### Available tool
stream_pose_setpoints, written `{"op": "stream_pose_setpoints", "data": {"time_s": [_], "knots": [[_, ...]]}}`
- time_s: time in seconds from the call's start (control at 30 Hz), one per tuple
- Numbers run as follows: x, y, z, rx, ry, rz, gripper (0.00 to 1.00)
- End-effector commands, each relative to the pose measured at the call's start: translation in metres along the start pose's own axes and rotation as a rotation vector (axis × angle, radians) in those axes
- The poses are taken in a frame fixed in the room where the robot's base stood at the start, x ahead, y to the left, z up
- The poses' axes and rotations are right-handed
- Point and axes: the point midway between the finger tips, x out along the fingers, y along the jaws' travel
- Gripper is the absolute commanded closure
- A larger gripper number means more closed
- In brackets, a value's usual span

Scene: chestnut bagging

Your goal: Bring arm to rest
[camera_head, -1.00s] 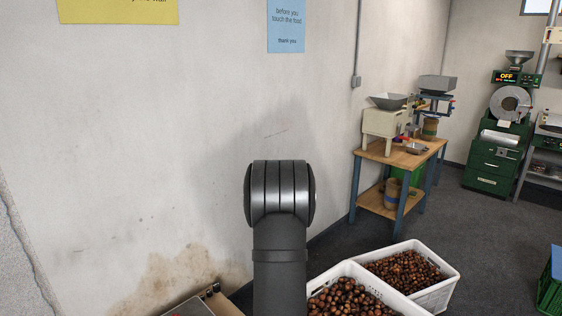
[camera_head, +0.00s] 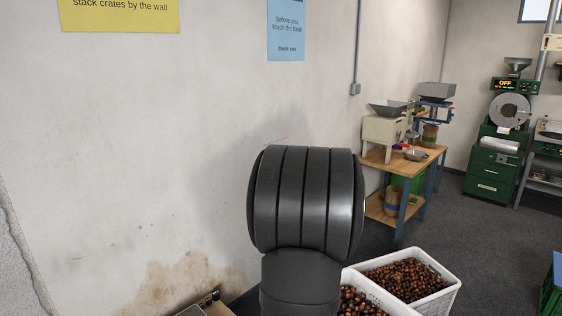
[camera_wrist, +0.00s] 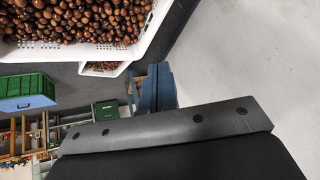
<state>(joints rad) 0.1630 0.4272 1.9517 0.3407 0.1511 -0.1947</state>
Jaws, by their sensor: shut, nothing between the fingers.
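My gripper shows in the wrist view, its two blue fingers (camera_wrist: 157,72) together and empty, rising past a dark bolted bar. They appear beside a white crate of chestnuts (camera_wrist: 143,42), apart from its contents; how far off they are is hard to tell. In the head view my dark, ribbed arm joint stands upright before the wall, and my gripper is not visible there.
Two white crates of chestnuts, a near one (camera_head: 395,305) and a farther one (camera_head: 447,289), stand on the dark floor. A wooden workbench (camera_head: 425,160) with machines stands behind. A green machine (camera_head: 492,170) is at the back right. The wall (camera_head: 120,150) is close on the left.

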Motion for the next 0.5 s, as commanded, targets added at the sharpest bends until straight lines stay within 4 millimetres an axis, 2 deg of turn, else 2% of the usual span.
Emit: {"op": "stream_pose_setpoints", "data": {"time_s": [0.3,0.5], "knots": [[-0.042,0.019,0.005,0.065,-0.025,0.002,1.0],[-0.059,0.025,0.009,0.093,-0.038,0.002,1.0]]}}
